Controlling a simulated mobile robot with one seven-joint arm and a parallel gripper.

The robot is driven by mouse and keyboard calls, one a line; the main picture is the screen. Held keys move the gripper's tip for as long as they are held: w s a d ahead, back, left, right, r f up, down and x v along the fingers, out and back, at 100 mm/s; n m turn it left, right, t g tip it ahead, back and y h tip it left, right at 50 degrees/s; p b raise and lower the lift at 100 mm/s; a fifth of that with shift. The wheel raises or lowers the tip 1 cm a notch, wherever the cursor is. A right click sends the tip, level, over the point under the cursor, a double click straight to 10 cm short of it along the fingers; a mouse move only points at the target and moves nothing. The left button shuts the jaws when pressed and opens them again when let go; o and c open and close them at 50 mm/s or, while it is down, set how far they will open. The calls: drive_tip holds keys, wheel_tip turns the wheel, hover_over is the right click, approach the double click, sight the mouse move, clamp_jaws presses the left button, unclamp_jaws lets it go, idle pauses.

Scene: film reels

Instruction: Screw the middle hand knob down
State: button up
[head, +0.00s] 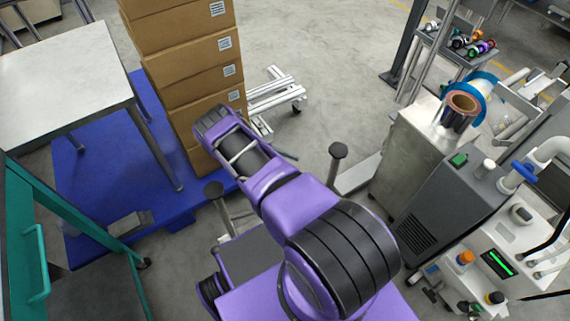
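Several knob-like parts show on the machine at the right. An orange-topped knob (465,258) and a black-topped knob (495,297) sit near its lower front. A grey rounded part (521,214) sits higher up. I cannot tell which one is the middle hand knob, nor how far any is screwed down. My purple and black arm reaches up from the bottom centre toward the stacked boxes, away from the machine. My gripper's fingers are not visible.
A reel with a blue flange (483,84) stands on the grey cabinet (402,160). Stacked cardboard boxes (190,55) stand beyond my arm. A white table (60,85) and a blue pallet (95,185) are at left. Open floor (330,65) lies behind.

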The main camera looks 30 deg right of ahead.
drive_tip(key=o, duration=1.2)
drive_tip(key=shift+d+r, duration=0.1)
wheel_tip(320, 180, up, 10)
drive_tip(key=p, duration=0.2)
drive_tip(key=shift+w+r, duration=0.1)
